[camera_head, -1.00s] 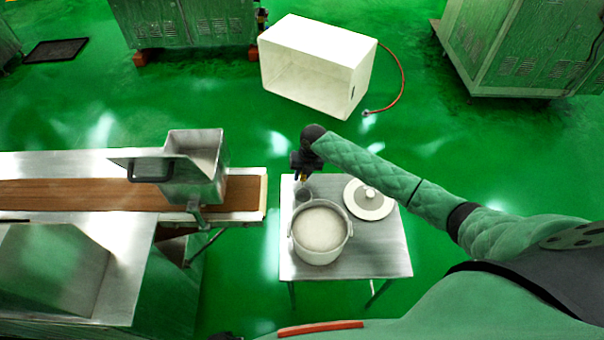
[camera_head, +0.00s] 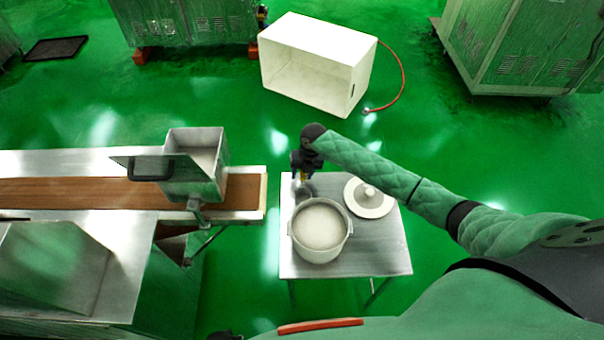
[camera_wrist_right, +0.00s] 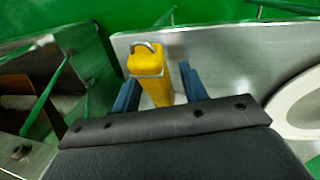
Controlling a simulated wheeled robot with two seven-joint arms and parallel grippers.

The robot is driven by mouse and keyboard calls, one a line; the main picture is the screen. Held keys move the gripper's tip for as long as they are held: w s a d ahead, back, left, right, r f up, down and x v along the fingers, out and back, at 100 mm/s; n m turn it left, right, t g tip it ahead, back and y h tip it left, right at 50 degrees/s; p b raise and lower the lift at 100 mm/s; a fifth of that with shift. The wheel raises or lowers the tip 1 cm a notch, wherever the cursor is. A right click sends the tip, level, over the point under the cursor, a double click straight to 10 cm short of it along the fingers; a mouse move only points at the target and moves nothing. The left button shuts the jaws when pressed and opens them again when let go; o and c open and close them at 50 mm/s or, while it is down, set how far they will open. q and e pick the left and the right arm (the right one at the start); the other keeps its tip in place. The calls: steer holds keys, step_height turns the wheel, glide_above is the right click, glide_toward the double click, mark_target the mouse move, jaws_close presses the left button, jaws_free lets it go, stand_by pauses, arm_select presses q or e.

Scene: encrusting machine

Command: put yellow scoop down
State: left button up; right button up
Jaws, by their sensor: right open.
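The yellow scoop has a yellow handle with a metal loop at its end, seen in the right wrist view (camera_wrist_right: 152,78). In the head view its grey metal bowl (camera_head: 305,191) shows beside the pot, at the table's back left. My right gripper (camera_head: 302,175) is over it there. In the right wrist view its blue fingers (camera_wrist_right: 160,88) stand open on either side of the handle, with a gap visible on the right. Whether the bowl rests fully on the table is hard to tell. My left gripper is not in view.
A conveyor (camera_head: 80,192) with a metal hopper (camera_head: 195,180) lies to the left. The table's front right is clear.

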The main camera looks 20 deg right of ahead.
arm_select(q)
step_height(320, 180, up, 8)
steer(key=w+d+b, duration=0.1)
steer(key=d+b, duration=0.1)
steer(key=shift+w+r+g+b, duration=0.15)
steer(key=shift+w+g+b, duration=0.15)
steer(key=shift+b, duration=0.1)
arm_select(e)
step_height(320, 180, up, 11)
steer(key=d, duration=0.2)
steer(key=shift+s+d+r, duration=0.15)
steer(key=shift+s+r, duration=0.05)
steer(key=shift+f, duration=0.1)
